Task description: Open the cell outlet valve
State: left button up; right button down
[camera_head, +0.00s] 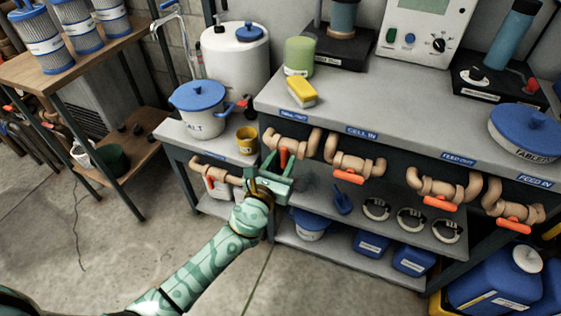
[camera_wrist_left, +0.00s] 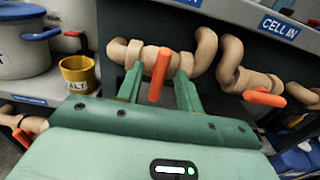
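The cell outlet valve (camera_head: 298,136) is the leftmost tan pipe valve on the bench front, under a label too small to read fully. Its orange handle (camera_head: 284,157) points down, across the pipe. In the wrist view the handle (camera_wrist_left: 159,75) stands between the two green fingers. My left gripper (camera_head: 280,168) is open at the valve, one finger on each side of the handle, with a visible gap to each. The fingertips reach up to the pipe; whether they touch it I cannot tell. My right gripper is not in view.
The CELL IN valve (camera_head: 355,163) is close on the right, its handle (camera_head: 348,176) lying along the pipe. More valves follow rightward. Left is a lower shelf with a white-and-blue pot (camera_head: 197,109) and yellow cup (camera_head: 247,139); another pipe (camera_head: 213,168) runs below. Floor is free in front.

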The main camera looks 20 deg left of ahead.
pick_arm(q)
grip_shut()
jog(key=shift+n, duration=0.4)
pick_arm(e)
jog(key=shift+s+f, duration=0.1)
pick_arm(q)
jog(key=n+b, duration=0.1)
jog(key=n, duration=0.2)
jog(key=shift+a+f, duration=0.1)
jog(key=shift+a, duration=0.05)
jog(key=n+b, duration=0.1)
jog(key=n, duration=0.3)
jog(key=shift+a+f, duration=0.1)
jog(key=n, duration=1)
jog(key=shift+a+f, duration=0.15)
jog(key=shift+f, duration=0.05)
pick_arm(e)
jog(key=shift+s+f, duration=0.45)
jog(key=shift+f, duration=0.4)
